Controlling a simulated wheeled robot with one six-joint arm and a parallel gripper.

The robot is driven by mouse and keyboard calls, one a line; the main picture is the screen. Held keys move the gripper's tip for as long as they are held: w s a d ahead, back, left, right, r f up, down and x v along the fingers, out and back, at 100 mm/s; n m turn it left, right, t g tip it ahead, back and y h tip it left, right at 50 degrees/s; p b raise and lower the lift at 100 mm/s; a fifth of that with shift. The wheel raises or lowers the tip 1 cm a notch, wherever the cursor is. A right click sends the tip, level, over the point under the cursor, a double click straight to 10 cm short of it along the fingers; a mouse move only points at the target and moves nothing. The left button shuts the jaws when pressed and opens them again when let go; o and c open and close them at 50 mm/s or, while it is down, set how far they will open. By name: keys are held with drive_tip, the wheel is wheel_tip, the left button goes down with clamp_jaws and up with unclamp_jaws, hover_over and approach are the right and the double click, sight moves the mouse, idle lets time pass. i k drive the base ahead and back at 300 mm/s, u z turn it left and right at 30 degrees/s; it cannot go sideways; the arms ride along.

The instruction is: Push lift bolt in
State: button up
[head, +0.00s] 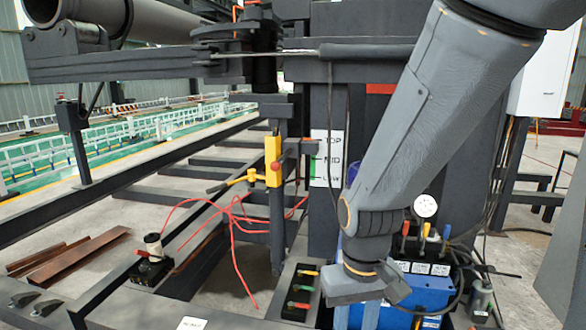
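A yellow block (273,161) with a red knob is fixed on a dark upright post beside a white plate (328,158) marked TOP, MID and LOW. A yellow bolt-like handle (245,178) with a dark end sticks out to the left of the block. It looks like the lift bolt, but I cannot tell how deep it sits. The end of my arm, with my gripper (365,284), is low and right of the block, well apart from it, in front of the blue unit. The fingers cannot be made out.
A control box (298,290) with coloured levers stands left of my wrist. A blue unit (425,292) with a gauge (426,205) is behind it. Red hoses (235,222) hang below the yellow block. A dark horizontal beam (120,65) crosses above. Open floor shows between the rails.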

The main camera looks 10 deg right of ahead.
sight(275, 166)
drive_tip(key=z, duration=0.5)
drive_tip(key=k, duration=1.15)
drive_tip(key=u, duration=0.05)
drive_tip(key=i, duration=0.45)
drive_tip(key=u, duration=0.85)
drive_tip(key=i, duration=1.35)
drive_tip(key=z, duration=0.6)
